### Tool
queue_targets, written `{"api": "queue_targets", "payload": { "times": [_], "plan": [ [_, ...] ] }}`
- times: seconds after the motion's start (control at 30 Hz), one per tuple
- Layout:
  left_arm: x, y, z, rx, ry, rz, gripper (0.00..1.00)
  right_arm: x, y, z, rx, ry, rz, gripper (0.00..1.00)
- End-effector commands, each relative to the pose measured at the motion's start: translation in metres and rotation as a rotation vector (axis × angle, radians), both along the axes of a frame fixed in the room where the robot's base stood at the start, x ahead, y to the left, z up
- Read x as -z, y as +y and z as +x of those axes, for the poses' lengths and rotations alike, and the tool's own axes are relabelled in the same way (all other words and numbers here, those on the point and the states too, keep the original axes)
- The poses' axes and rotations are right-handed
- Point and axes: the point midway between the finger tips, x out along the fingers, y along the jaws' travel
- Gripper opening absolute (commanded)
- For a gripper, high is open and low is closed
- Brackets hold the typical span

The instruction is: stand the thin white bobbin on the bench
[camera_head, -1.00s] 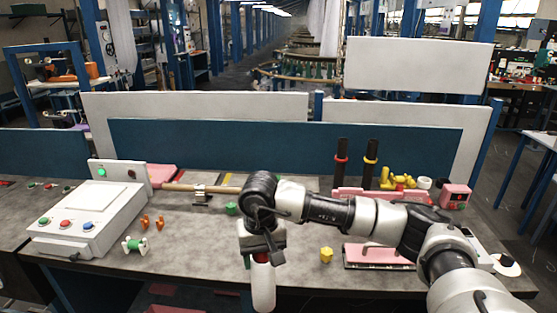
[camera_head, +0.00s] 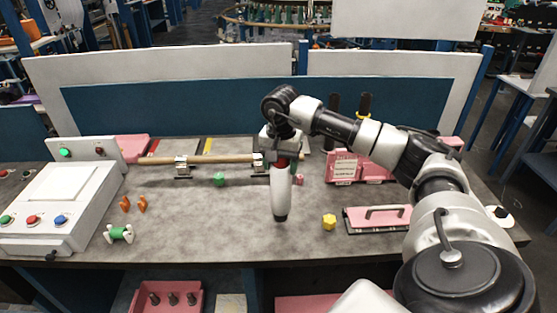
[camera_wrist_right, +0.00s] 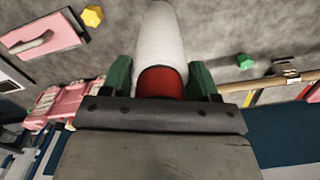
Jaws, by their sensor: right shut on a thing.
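The thin white bobbin (camera_head: 281,193) hangs upright below my right gripper (camera_head: 282,161), over the middle of the bench (camera_head: 180,222). It has a red band at its top and a dark lower tip. In the right wrist view the bobbin (camera_wrist_right: 160,38) runs away from the gripper, and its red part (camera_wrist_right: 160,82) sits between the two green fingers of my right gripper (camera_wrist_right: 160,76), which is shut on it. I cannot tell whether the dark tip touches the bench top. My left gripper is not in view.
A yellow piece (camera_head: 329,222) and a pink tray with a handle (camera_head: 378,218) lie to the right. A green-and-white spool (camera_head: 119,234) and orange pieces (camera_head: 133,204) lie left. A wooden bar (camera_head: 215,159) runs behind. The bench between spool and bobbin is clear.

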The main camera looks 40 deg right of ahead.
Motion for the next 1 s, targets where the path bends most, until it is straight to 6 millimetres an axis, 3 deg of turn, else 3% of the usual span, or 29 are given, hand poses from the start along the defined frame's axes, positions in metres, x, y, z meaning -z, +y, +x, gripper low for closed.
{"api": "queue_targets", "payload": {
  "times": [0.2, 1.0],
  "plan": [
    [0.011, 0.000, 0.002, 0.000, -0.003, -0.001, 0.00, 0.017, 0.000, 0.000, -0.001, 0.000, 0.000, 0.00],
    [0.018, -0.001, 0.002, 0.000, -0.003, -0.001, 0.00, 0.027, 0.001, 0.000, -0.002, -0.001, 0.001, 0.00]
  ]
}}
